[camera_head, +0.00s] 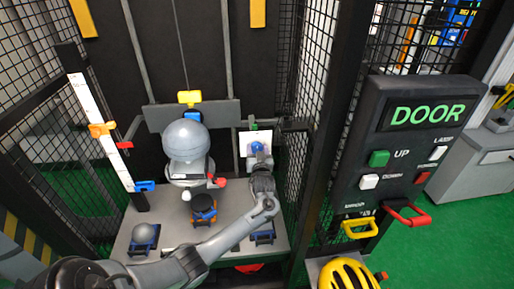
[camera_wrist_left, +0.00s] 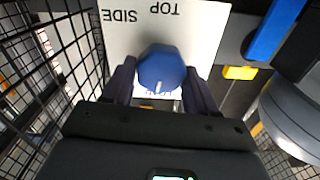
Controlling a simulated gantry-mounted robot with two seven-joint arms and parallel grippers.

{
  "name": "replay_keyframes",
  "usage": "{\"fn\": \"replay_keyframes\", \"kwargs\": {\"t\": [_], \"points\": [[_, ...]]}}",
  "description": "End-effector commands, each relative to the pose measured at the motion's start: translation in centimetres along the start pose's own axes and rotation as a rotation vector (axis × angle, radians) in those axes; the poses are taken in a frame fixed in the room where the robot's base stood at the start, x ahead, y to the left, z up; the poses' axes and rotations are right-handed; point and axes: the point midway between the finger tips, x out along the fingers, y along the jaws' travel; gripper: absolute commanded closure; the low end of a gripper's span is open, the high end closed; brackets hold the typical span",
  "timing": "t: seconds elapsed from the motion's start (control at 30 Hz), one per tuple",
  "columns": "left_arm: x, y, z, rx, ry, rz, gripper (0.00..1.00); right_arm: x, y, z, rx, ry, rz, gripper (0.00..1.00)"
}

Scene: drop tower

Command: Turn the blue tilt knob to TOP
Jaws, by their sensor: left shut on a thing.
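The blue tilt knob (camera_head: 257,147) sits on a white label plate (camera_head: 246,137) at the back right of the tower bay. In the left wrist view the knob (camera_wrist_left: 161,68) is faceted, with a short white mark on its lower edge. On the white plate (camera_wrist_left: 120,38), TOP and SIDE read upside down beyond the knob. A third label below the knob is mostly hidden. The white mark points towards that hidden label, away from TOP. My left gripper (camera_wrist_left: 161,82) is shut on the knob, one dark finger on each side. My right gripper is not in view.
A grey headform (camera_head: 187,145) hangs left of the knob, close to my left arm. Mesh walls (camera_head: 325,130) flank the bay. A DOOR panel (camera_head: 405,150) with buttons stands at right. A yellow helmet (camera_head: 348,274) lies at the bottom.

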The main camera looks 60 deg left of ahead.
Motion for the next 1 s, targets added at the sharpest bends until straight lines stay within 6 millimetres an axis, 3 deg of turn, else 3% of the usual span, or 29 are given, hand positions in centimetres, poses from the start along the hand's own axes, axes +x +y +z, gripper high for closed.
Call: {"fn": "replay_keyframes", "kwargs": {"t": [0.03,0.4,1.0], "points": [[0.0,-0.1,-0.5,0.034,-0.004,-0.001,0.73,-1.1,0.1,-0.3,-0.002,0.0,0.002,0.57],[0.0,0.1,-0.4,0.366,-0.005,0.0,0.73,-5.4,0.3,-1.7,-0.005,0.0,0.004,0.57],[0.0,0.4,0.0,0.936,-0.002,0.001,0.73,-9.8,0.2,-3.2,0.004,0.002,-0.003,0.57]]}}
